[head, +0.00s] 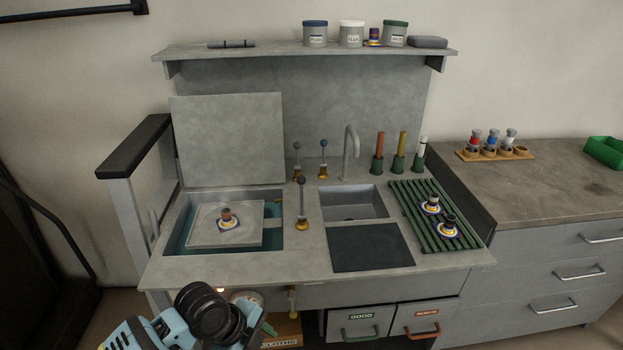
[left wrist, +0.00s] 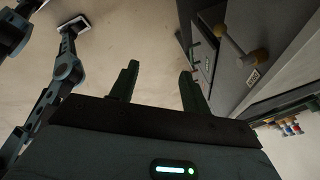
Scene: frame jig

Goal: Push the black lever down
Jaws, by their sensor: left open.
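A lever with a dark knob (head: 301,181) stands upright on a brass base, on the counter strip between the left basin and the small sink. In the head view my left arm is low at the front, below the counter edge, well away from the dark-knobbed lever. My right gripper is not in view.
A raised grey panel (head: 230,137) stands behind the left basin, which holds a plate with a knobbed part (head: 227,218). A tap (head: 350,150) rises behind the sink.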

